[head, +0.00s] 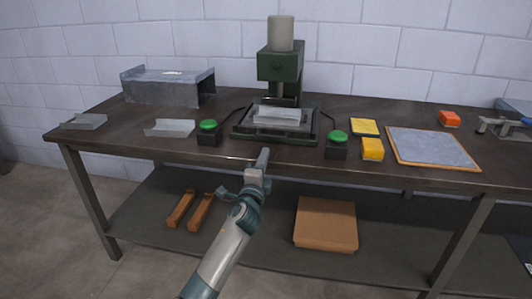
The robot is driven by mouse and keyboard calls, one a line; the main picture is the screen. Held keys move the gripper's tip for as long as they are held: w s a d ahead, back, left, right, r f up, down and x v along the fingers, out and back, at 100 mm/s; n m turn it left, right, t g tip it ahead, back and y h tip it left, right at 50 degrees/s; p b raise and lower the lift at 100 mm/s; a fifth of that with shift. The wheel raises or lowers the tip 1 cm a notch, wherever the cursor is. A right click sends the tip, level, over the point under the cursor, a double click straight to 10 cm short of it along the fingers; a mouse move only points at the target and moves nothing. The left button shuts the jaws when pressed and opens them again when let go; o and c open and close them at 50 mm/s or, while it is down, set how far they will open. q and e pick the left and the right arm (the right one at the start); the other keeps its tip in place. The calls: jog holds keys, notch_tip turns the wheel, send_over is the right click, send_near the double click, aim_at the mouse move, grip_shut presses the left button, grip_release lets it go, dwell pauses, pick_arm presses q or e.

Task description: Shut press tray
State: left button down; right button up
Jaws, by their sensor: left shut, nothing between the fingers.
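A dark green press (281,66) stands at the back middle of the workbench. Its black tray (243,131) sits at the base, with a bent grey metal piece (278,116) on it. How far the tray is pulled out is hard to tell. My left gripper (264,155) is shut and empty at the table's front edge, just in front of the tray and below it in the picture. Whether it touches the table edge or tray is unclear. My right gripper is not in view.
Green-topped buttons stand left (208,132) and right (337,145) of the press. Bent metal pieces (170,128) and a metal duct (170,86) lie left. Yellow blocks (372,149), a grey sheet (432,147) and an orange block (450,118) lie right. A cardboard box (326,222) sits on the lower shelf.

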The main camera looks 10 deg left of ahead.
pick_arm(q)
jog(key=s+f, duration=0.1)
jog(key=s, duration=0.6)
jog(key=shift+s+a, duration=0.15)
jog(key=shift+s, duration=0.15)
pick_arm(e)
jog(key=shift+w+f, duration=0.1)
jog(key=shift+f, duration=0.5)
pick_arm(q)
jog(key=shift+f, duration=0.1)
